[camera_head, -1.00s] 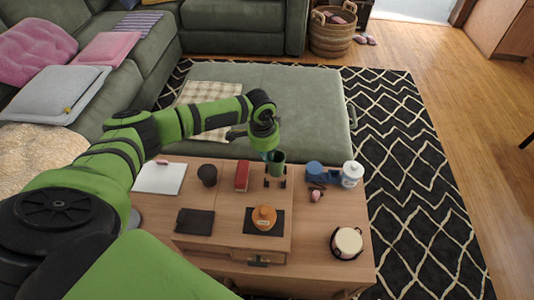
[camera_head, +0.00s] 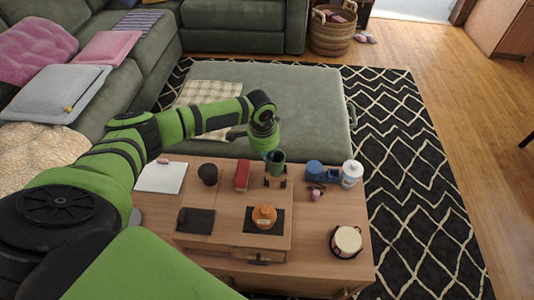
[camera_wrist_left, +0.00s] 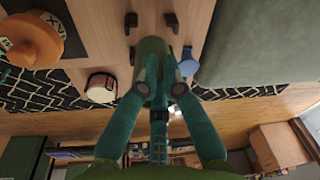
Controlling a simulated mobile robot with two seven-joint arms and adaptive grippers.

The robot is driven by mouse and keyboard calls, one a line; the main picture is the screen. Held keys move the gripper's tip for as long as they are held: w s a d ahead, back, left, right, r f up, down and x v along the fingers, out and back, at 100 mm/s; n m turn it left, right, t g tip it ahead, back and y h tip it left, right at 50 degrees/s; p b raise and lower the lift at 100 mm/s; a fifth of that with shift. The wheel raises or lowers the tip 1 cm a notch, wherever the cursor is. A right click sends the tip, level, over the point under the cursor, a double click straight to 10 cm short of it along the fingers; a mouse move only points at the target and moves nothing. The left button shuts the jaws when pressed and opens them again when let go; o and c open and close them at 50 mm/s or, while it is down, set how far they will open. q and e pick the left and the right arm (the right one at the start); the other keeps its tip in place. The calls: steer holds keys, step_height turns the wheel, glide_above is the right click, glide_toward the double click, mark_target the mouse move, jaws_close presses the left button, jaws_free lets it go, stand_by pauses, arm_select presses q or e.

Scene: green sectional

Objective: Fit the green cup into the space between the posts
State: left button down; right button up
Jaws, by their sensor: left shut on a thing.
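The green cup (camera_head: 277,158) is upright at the back of the wooden table, right by the dark posts (camera_head: 283,183). My left gripper (camera_head: 268,153) is shut on it from behind and to the left. In the left wrist view, the teal fingers (camera_wrist_left: 161,88) close on the cup (camera_wrist_left: 151,49), and short dark posts (camera_wrist_left: 170,21) stand around its outline on both sides. I cannot tell whether its base is above the table or resting on it. My right gripper is not in view.
A red book (camera_head: 242,175) and a dark cup (camera_head: 208,174) stand left of the posts. A blue item (camera_head: 314,169) and a white lidded jar (camera_head: 351,174) stand right. An orange pot (camera_head: 264,216) sits in front. The green ottoman (camera_head: 300,100) borders the table's back.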

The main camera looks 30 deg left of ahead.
arm_select(q)
steer(key=shift+f, duration=1.8)
stand_by(2.1)
steer(key=c, duration=1.3)
jaws_free()
steer(key=shift+r, duration=0.1)
step_height(320, 180, up, 8)
steer(key=p, duration=0.8)
